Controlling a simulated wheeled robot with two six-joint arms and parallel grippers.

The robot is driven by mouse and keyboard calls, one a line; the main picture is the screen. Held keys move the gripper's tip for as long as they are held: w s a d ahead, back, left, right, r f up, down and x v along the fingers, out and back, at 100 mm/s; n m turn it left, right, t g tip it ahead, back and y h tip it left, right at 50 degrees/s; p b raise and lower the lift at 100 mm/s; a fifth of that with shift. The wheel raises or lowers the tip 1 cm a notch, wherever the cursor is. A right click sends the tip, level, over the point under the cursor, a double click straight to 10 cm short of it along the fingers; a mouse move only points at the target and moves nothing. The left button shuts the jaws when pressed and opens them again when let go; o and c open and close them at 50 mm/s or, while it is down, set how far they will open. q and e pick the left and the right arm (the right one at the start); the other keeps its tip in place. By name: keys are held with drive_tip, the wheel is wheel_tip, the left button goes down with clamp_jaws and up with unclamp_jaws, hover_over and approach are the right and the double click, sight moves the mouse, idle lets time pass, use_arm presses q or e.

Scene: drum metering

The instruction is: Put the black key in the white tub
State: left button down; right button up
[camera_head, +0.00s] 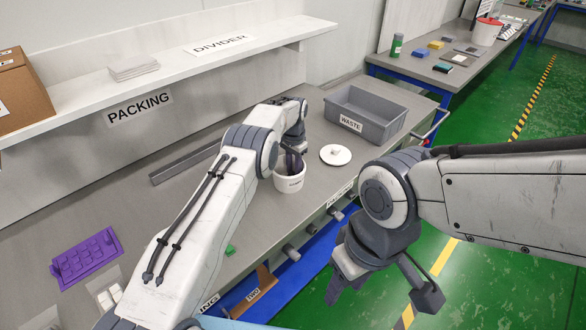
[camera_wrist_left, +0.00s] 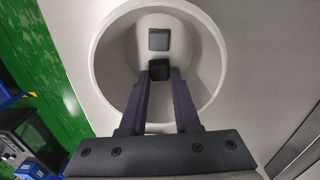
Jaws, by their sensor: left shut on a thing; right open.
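The white tub (camera_head: 290,184) stands on the grey bench, and my left gripper (camera_head: 294,165) reaches down into its mouth. In the left wrist view, the tub's round rim (camera_wrist_left: 216,62) surrounds the fingertips of my left gripper (camera_wrist_left: 159,74). These are shut on a black key (camera_wrist_left: 159,69), inside the tub's opening. A second dark, square key-like piece (camera_wrist_left: 159,39) lies in the tub beyond it. The head view hides the keys. My right gripper (camera_head: 382,290) is open and empty, over the green floor in front of the bench.
A white round lid (camera_head: 335,155) lies right of the tub, near the grey WASTE bin (camera_head: 362,118). A purple tray (camera_head: 86,258) lies at the bench's left, and a small green block (camera_head: 230,250) near the front edge. A shelf (camera_head: 200,65) runs above the back.

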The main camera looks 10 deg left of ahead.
use_arm(q)
drive_tip(key=shift+f+b, duration=0.4)
drive_tip(key=shift+f, duration=0.15)
idle(0.4)
drive_tip(key=c, duration=0.6)
unclamp_jaws()
drive_tip(key=shift+o, duration=0.2)
wheel_tip(320, 180, up, 10)
drive_tip(key=b, duration=0.2)
drive_tip(key=s+d+r, duration=0.6)
drive_tip(key=s, duration=0.4)
drive_tip(key=s+d+r, duration=0.5)
drive_tip(key=s+r, duration=0.2)
drive_tip(key=s, duration=0.3)
drive_tip(key=s+a+f, duration=0.2)
drive_tip(key=s+a, duration=0.1)
drive_tip(key=s, duration=1)
drive_tip(key=s+a+f+h, duration=0.1)
drive_tip(key=s+a+f, duration=0.1)
drive_tip(key=s, duration=1.1)
drive_tip(key=shift+s+a, duration=0.3)
drive_tip(key=shift+a, duration=0.4)
